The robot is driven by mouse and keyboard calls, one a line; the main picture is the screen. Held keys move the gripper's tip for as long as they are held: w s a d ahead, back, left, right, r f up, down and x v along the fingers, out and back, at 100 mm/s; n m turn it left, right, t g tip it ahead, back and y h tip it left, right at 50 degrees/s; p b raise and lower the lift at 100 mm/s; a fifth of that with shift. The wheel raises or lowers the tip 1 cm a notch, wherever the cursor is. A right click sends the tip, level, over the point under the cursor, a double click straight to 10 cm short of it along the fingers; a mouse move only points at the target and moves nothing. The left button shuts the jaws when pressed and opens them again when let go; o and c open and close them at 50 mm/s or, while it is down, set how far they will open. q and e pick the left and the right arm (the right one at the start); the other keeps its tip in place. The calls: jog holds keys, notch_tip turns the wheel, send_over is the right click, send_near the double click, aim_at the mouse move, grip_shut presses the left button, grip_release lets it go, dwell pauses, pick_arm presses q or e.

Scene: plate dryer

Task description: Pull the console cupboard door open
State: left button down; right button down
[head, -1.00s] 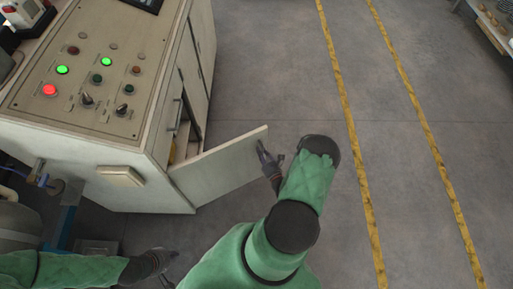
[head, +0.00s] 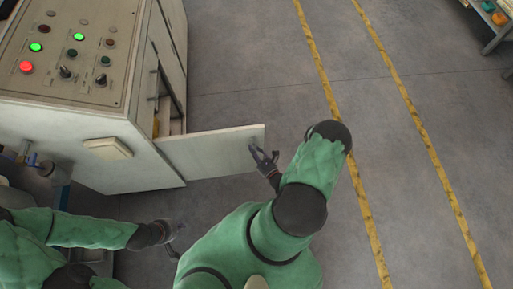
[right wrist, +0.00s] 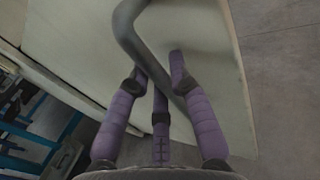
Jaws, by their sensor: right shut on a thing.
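The console cupboard door (head: 205,154) is a pale cream panel. It stands swung well out from the console (head: 95,137), and part of the dark interior shows behind it. My right gripper (head: 262,158) is at the door's outer end. In the right wrist view its purple fingers (right wrist: 162,95) close around a grey bent bar handle (right wrist: 134,35) on the door (right wrist: 205,65). My left gripper (head: 174,238) is below the console, apart from the door, with its fingers spread and nothing visible between them.
The console top has lit green and red buttons and dark knobs (head: 66,72). Grey floor with yellow lines (head: 325,75) is clear to the right. A shelf with items (head: 493,18) stands at the far top right.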

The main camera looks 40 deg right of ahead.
jog(key=shift+d, duration=0.15)
jog(key=c, duration=1.1)
grip_release()
jog(key=shift+s, duration=0.1)
jog(key=s, duration=0.4)
jog(key=s+a, duration=0.1)
jog(key=s, duration=0.6)
jog(key=shift+s+a, duration=0.3)
jog(key=shift+s, duration=0.05)
